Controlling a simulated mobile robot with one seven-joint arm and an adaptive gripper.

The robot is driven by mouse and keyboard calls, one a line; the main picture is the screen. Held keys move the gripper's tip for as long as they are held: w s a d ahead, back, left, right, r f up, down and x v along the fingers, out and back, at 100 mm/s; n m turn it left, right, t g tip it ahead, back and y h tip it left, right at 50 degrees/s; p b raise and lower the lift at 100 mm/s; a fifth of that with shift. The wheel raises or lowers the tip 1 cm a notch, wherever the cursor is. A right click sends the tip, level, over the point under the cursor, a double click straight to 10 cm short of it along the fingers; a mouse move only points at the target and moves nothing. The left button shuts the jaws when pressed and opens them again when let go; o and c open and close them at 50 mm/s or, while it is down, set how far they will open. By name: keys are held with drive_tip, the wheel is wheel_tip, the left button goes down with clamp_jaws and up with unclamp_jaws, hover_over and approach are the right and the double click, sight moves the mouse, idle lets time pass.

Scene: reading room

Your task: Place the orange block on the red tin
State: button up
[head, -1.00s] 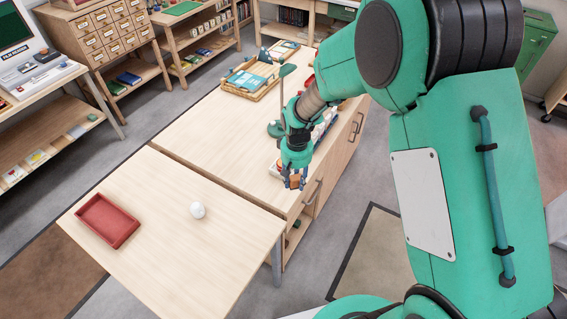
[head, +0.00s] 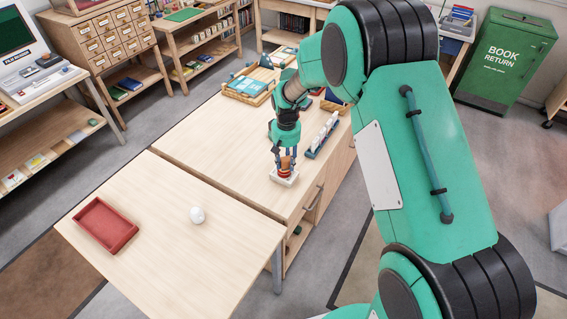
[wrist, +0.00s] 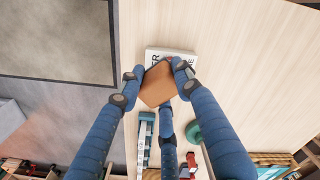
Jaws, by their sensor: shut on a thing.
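My gripper (head: 286,158) points down over the near right part of the farther table, its fingers closed around the orange block. The orange block (wrist: 158,84) sits between my blue fingers in the wrist view; in the head view only a small part shows between them. I cannot tell whether block and tin touch.
A blue rack with white pieces (head: 323,135) stands just right of my gripper. A wooden tray of books (head: 248,88) lies at the back.

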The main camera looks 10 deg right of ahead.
sight(284, 157)
drive_tip(key=shift+w+f, duration=0.1)
drive_tip(key=shift+w, duration=1.25)
drive_tip(key=shift+w, duration=0.25)
drive_tip(key=shift+w+f, duration=0.15)
drive_tip(key=shift+f, duration=0.25)
drive_tip(key=shift+f+b, duration=0.6)
drive_tip(key=shift+f, duration=0.8)
drive_tip(key=shift+f, duration=0.15)
drive_tip(key=o, duration=1.1)
drive_tip(key=shift+o, duration=0.2)
